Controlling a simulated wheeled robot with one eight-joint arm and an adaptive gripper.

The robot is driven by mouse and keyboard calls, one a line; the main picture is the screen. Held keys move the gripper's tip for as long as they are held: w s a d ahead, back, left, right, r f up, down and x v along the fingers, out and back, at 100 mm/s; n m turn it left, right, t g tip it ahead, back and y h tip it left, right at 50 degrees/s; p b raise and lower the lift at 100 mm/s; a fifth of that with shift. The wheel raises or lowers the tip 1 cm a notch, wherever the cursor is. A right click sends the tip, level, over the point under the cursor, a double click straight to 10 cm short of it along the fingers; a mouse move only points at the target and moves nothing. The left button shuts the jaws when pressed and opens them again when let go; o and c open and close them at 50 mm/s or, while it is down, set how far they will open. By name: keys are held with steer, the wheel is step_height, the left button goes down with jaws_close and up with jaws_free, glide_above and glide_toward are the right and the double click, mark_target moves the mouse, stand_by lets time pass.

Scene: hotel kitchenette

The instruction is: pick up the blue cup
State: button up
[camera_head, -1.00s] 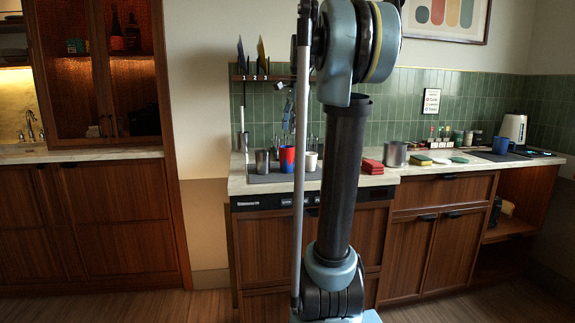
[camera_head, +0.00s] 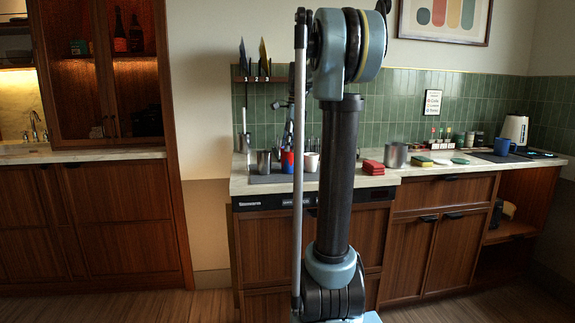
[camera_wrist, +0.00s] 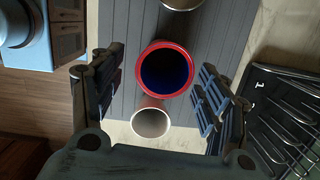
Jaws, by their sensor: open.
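A red-and-blue cup (camera_head: 287,163) stands on a dark mat on the counter, between a metal cup and a white cup. In the wrist view this cup (camera_wrist: 166,69) shows a red rim and a dark blue inside. My gripper (camera_wrist: 160,86) is open, with one finger on each side of it in the picture; I cannot tell whether they touch it. In the head view, my arm hides part of this area.
The white cup (camera_wrist: 150,121) is close beside the red-rimmed cup, and the metal cup (camera_head: 263,162) is on its other side. A wire rack (camera_wrist: 285,125) lies right in the wrist view. Red blocks (camera_head: 373,167) and a metal pot (camera_head: 395,155) stand further right.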

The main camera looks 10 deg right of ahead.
mark_target(286, 161)
steer(key=shift+w+a+f, duration=0.1)
steer(key=shift+a+f, duration=0.1)
steer(key=shift+f, duration=1)
steer(key=shift+w+a+f, duration=0.1)
steer(key=shift+a+f, duration=0.1)
steer(key=shift+f, duration=1)
steer(key=shift+w+a+f, duration=0.1)
steer(key=shift+a+f, duration=0.1)
steer(key=shift+f, duration=1)
steer(key=c, duration=1.2)
